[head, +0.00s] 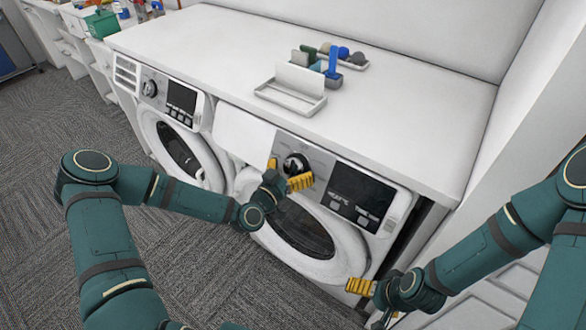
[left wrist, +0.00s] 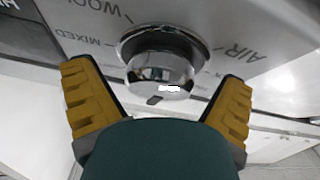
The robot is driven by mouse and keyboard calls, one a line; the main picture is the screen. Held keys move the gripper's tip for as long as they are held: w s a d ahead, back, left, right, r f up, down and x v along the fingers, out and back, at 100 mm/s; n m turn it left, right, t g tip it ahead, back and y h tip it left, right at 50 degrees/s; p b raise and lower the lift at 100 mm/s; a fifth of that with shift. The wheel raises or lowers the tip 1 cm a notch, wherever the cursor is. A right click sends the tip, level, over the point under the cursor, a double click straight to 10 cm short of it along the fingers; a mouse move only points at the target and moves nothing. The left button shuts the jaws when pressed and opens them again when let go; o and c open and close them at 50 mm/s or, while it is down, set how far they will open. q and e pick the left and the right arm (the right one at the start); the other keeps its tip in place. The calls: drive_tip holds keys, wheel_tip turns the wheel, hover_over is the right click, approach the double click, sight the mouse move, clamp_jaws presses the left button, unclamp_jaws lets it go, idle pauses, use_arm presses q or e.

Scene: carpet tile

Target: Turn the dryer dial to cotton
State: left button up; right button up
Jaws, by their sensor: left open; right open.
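The dial (head: 296,164) is a round chrome knob on the grey panel of the right-hand front-loading machine (head: 345,240). In the left wrist view the dial (left wrist: 160,72) is ringed by upside-down labels; WOOL, MIXED and AIR are legible. I cannot read a cotton label. A dark mark shows on the knob's lower edge. My left gripper (head: 286,173) is open in front of the dial, its yellow fingers on either side of the knob; I cannot tell whether they touch it. My right gripper (head: 370,300) is open and empty, low by the machine's lower right front.
A second front-loader (head: 175,135) stands to the left. A white counter (head: 200,50) covers both machines and holds a white tray (head: 290,98) and several small items. A green bin (head: 101,24) is at the far left. Grey carpet (head: 50,125) is clear in front.

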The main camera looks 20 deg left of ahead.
use_arm(q)
drive_tip(key=c, duration=1.2)
drive_tip(key=shift+f+m+g+h+b, duration=0.15)
drive_tip(key=shift+m+g+h+b, duration=0.15)
drive_tip(key=shift+m+h+b, duration=0.55)
drive_tip(key=m+h+b, duration=0.1)
drive_tip(key=m+b, duration=0.1)
drive_tip(key=m, duration=0.2)
drive_tip(key=shift+g+b, duration=0.4)
drive_tip(key=m+g+h+b, duration=0.1)
drive_tip(key=m+b, duration=0.1)
drive_tip(key=m, duration=0.1)
drive_tip(key=shift+m+g+h+b, duration=0.55)
drive_tip(key=shift+m+b, duration=0.25)
drive_tip(key=shift+m, duration=0.55)
drive_tip(key=shift+g, duration=0.25)
drive_tip(key=o, duration=1.2)
